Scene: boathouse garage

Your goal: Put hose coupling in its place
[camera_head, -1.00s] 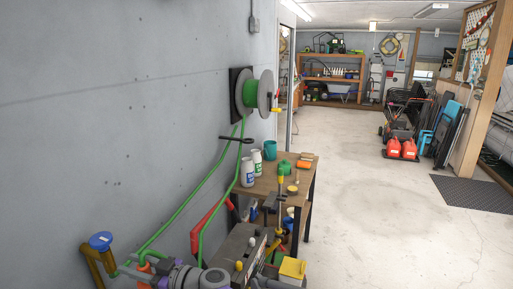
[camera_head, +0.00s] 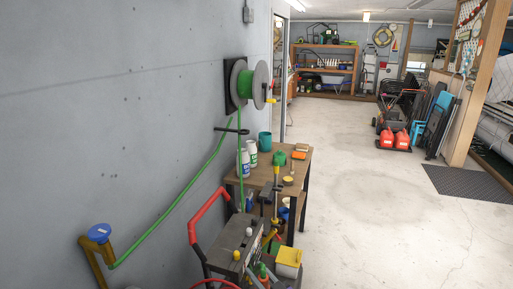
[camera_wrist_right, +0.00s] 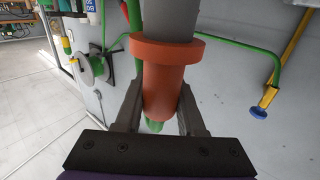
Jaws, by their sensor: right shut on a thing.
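The hose coupling (camera_wrist_right: 163,90) is an orange cylinder with a wider collar, in the middle of the right wrist view. My right gripper (camera_wrist_right: 157,108) is shut on it, one dark finger on each side. A grey cylinder (camera_wrist_right: 170,18) meets its collar end; whether they are joined I cannot tell. Something green shows at its other end. A yellow pipe with a blue handle (camera_head: 98,233) stands at the wall, lower left in the head view; its blue handle also shows at right in the wrist view (camera_wrist_right: 259,112). Neither gripper shows in the head view now.
A hose reel (camera_head: 240,85) hangs on the wall, with green hose (camera_head: 185,200) running down to the yellow pipe. A wooden bench (camera_head: 268,172) holds bottles and tools. A machine with a red handle (camera_head: 205,213) stands in front.

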